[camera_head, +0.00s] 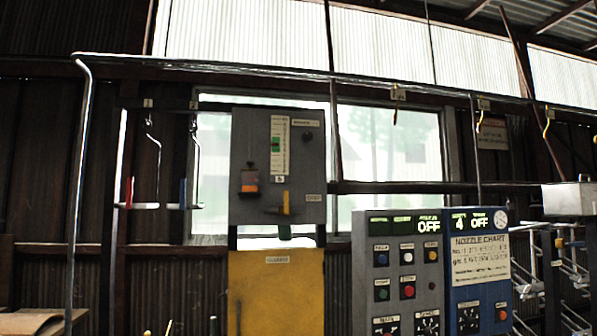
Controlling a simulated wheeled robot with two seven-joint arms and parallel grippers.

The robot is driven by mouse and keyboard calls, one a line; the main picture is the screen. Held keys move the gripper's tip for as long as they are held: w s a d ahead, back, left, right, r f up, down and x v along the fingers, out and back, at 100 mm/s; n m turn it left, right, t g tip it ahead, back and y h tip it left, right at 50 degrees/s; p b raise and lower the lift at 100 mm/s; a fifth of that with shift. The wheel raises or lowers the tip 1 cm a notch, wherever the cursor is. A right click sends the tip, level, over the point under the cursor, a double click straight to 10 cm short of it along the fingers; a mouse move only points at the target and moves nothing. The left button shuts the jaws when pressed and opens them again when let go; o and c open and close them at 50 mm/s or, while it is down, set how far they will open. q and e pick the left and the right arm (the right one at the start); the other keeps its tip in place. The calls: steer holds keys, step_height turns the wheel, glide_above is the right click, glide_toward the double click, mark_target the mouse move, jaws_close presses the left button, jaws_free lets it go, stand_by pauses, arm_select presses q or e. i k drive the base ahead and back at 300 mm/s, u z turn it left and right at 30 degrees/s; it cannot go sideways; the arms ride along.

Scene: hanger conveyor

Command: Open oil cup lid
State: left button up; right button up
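A small cup-like fitting with a dark top and an orange lower part (249,181) is mounted on the left of the grey upright panel (265,125). It may be the oil cup; it is too small to tell whether its lid is open or shut. A grey metal box with a small knob on top (568,199) stands at the right edge, its top looking closed. Neither of my grippers is in view.
A yellow cabinet (276,298) stands below the grey panel. A grey control panel (397,290) and a blue one (478,262) stand to its right. An overhead rail (270,72) carries hooks. Hangers hang at left, and a rack with metal rods is at far right.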

mark_target(250, 163)
steer(key=z, duration=0.05)
steer(key=i, duration=0.9)
steer(key=u, duration=0.35)
